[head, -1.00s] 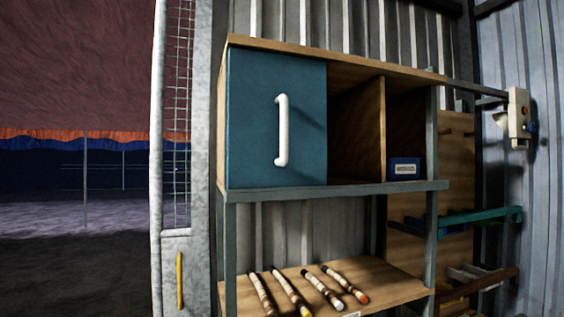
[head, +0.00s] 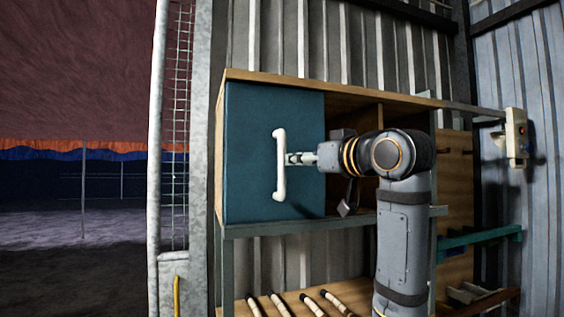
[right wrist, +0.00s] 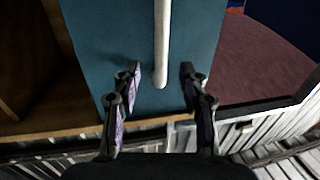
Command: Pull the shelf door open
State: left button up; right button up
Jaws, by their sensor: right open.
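The blue shelf door (head: 250,130) covers the left compartment of the shelf and looks closed. Its white vertical handle (head: 280,180) stands out from the door face. My right gripper (head: 290,158) comes in from the right at the handle's mid-height. In the right wrist view, my gripper (right wrist: 160,78) is open, with one dark finger on each side of the white handle (right wrist: 162,40). Gaps show between the handle and both fingers. The blue door (right wrist: 95,40) fills the space behind it. My left gripper is not in view.
The wooden shelf top (head: 350,92) runs above the door, and my arm hides much of the open compartments. Several striped rods (head: 312,304) lie on the lower board. A metal mesh post (head: 158,150) stands left of the shelf. A switch box (head: 516,135) hangs at right.

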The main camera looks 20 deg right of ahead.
jog(key=p, duration=0.5)
send_over(282, 190)
jog(key=shift+w+d+r, duration=0.15)
jog(key=shift+w, duration=0.45)
jog(key=shift+s, duration=0.1)
jog(key=shift+c, duration=1.2)
grip_shut()
